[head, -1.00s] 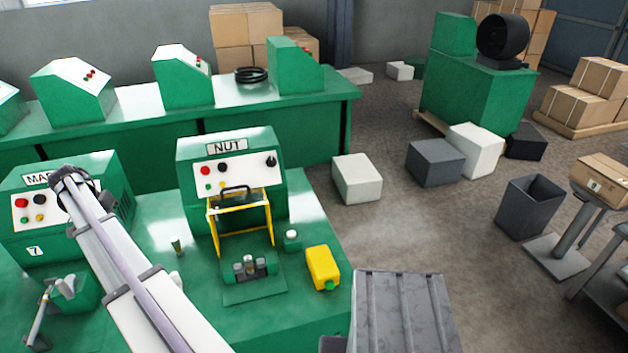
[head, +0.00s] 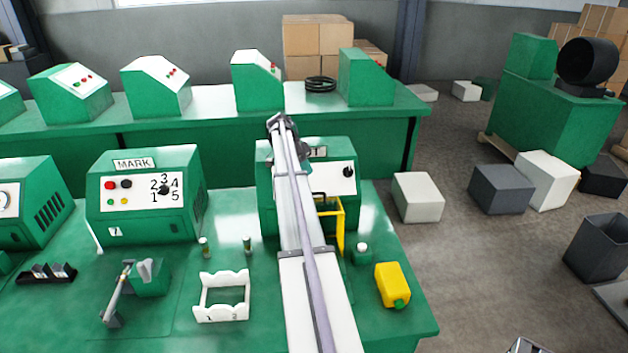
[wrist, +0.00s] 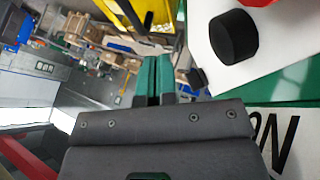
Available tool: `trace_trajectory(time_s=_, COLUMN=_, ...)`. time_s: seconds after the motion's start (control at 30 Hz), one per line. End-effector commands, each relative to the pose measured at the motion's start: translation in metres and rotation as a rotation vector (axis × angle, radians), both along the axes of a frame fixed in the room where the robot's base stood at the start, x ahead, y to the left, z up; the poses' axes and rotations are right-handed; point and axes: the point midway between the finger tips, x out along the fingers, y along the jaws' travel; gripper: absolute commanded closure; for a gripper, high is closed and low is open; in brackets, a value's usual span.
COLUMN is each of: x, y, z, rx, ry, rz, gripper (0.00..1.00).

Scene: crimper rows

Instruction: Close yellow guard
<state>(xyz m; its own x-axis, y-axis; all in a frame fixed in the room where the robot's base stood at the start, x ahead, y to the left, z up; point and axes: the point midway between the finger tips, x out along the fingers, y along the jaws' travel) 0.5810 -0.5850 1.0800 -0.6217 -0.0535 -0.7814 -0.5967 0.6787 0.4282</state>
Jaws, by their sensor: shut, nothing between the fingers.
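The yellow guard (head: 341,222) stands on the NUT machine (head: 265,190) at the front bench. Only its right part shows in the head view; my arm covers the rest, so I cannot tell its full angle there. In the wrist view, yellow bars (wrist: 125,14) of the guard cross the top, beyond my fingertips. My gripper (wrist: 158,62) is shut and empty, its teal fingers together beside the machine's white panel (wrist: 275,70). A gap shows between the fingers and the yellow bars. In the head view I cannot make out the gripper.
A black knob (wrist: 235,38) on the panel is close to the right of my fingers. A yellow container (head: 392,284) and a small white-capped item (head: 361,252) stand right of the machine. Left are a white cradle (head: 222,297) and the MARK machine (head: 145,195).

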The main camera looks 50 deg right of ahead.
Motion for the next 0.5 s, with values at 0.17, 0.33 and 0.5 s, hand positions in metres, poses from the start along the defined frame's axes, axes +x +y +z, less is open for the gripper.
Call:
trace_trajectory(time_s=0.17, x=-0.02, y=0.0, z=-0.033, rx=0.003, ry=0.004, rz=-0.003, gripper=1.0)
trace_trajectory(time_s=0.33, x=-0.041, y=-0.002, z=-0.06, rx=0.005, ry=0.005, rz=-0.003, gripper=1.0)
trace_trajectory(time_s=0.5, x=-0.054, y=-0.003, z=-0.072, rx=0.005, ry=0.005, rz=-0.002, gripper=1.0)
